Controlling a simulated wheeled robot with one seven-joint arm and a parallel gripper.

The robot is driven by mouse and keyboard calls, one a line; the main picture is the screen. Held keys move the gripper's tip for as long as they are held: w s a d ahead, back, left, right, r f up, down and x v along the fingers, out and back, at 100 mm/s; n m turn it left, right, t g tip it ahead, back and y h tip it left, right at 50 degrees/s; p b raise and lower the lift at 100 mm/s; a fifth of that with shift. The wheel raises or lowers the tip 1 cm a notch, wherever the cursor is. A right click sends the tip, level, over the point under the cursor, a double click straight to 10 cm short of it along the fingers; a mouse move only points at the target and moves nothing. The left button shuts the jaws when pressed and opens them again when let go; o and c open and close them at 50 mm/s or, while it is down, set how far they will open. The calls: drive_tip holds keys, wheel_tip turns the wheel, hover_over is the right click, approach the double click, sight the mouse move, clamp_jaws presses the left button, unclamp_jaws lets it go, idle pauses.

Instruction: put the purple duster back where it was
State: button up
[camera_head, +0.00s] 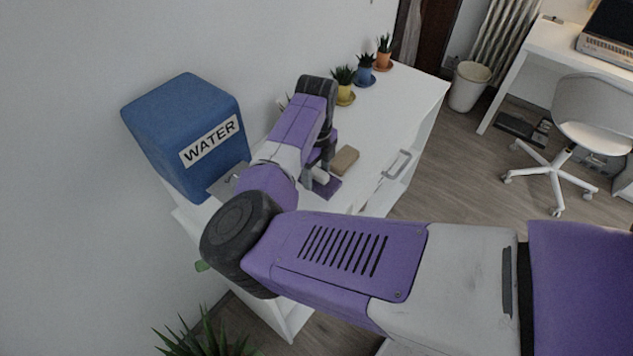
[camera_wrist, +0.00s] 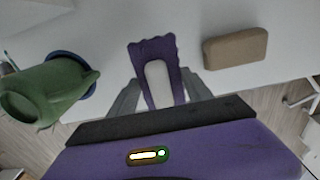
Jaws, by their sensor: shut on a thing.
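The purple duster (camera_wrist: 152,50) has a wavy-edged purple head with a pale inner part. In the wrist view it sits between the two grey fingers of my gripper (camera_wrist: 160,92), which is shut on it. In the head view my gripper (camera_head: 319,165) points down over the white shelf desk (camera_head: 405,100), with a purple piece of the duster (camera_head: 328,188) below it. My arm hides part of the desk there. I cannot tell whether the duster touches the desk top.
A tan sponge-like block (camera_head: 345,160) lies beside the duster, also in the wrist view (camera_wrist: 236,48). A green cup-like vessel (camera_wrist: 45,92) is at left there. A blue WATER box (camera_head: 190,130) and small potted plants (camera_head: 365,75) stand on the desk. An open handle (camera_head: 398,165) shows at its front.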

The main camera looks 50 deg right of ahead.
sight(317, 184)
drive_tip(key=shift+f, duration=2.55)
drive_tip(key=o, duration=1.2)
drive_tip(key=shift+r, duration=0.15)
